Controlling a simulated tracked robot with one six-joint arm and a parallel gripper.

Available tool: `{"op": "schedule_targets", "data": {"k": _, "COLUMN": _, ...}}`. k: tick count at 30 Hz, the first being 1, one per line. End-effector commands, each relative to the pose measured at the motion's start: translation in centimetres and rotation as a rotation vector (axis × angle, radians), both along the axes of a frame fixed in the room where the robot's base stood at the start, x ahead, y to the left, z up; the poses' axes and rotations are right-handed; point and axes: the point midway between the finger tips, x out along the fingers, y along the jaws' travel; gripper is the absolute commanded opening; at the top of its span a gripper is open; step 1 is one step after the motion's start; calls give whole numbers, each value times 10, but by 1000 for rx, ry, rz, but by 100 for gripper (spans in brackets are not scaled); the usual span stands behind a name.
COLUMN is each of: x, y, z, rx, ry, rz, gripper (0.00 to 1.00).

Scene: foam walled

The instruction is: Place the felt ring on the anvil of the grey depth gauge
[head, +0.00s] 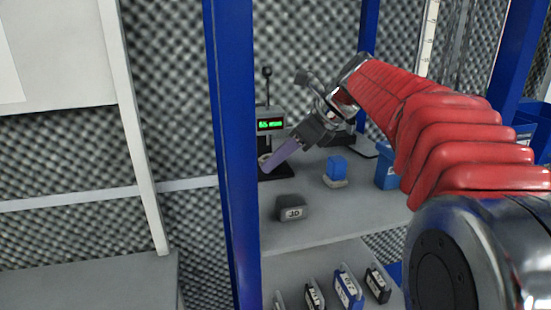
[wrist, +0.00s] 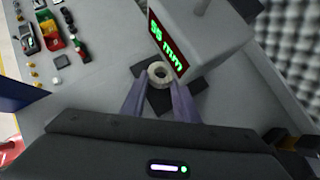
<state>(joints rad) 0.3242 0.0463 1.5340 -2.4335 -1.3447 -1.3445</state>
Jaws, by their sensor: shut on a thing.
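The grey depth gauge (head: 270,113) stands on the shelf behind the blue post, with a lit green display and a dark base. In the wrist view the grey gauge (wrist: 208,38) stands just beyond my fingertips. The pale felt ring (wrist: 152,72) is at the tips of my gripper (wrist: 161,82), whose purple fingers are shut on it. The ring is over the gauge's dark base (wrist: 188,98), close to the gauge's front. I cannot tell whether it touches the anvil, which is hidden. In the head view my gripper (head: 267,166) reaches down-left to the gauge's base.
A blue block on a pale base (head: 336,172), a dark labelled block (head: 292,208) and a blue bin (head: 387,174) share the shelf. A blue upright post (head: 232,150) stands left of the gauge. Several labelled items (head: 347,288) sit on the lower shelf.

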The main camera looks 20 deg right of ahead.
Motion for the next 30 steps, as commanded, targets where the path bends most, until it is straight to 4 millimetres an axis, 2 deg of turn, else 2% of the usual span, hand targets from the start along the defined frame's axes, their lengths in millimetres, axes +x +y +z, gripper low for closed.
{"op": "schedule_targets", "data": {"k": 1, "x": -2, "y": -1, "z": -16, "rx": -3, "ry": 33, "rz": 6, "gripper": 0}}
{"op": "schedule_targets", "data": {"k": 2, "x": -2, "y": 0, "z": -16, "rx": -2, "ry": 34, "rz": 7, "gripper": 28}}
{"op": "schedule_targets", "data": {"k": 9, "x": -2, "y": 0, "z": -16, "rx": -2, "ry": 36, "rz": 10, "gripper": 45}}
{"op": "schedule_targets", "data": {"k": 20, "x": -2, "y": 2, "z": -13, "rx": -2, "ry": 36, "rz": 13, "gripper": 46}}
{"op": "schedule_targets", "data": {"k": 24, "x": -2, "y": 1, "z": -2, "rx": -3, "ry": 35, "rz": 13, "gripper": 46}}
{"op": "schedule_targets", "data": {"k": 30, "x": -14, "y": -18, "z": 25, "rx": -2, "ry": 27, "rz": 6, "gripper": 46}}
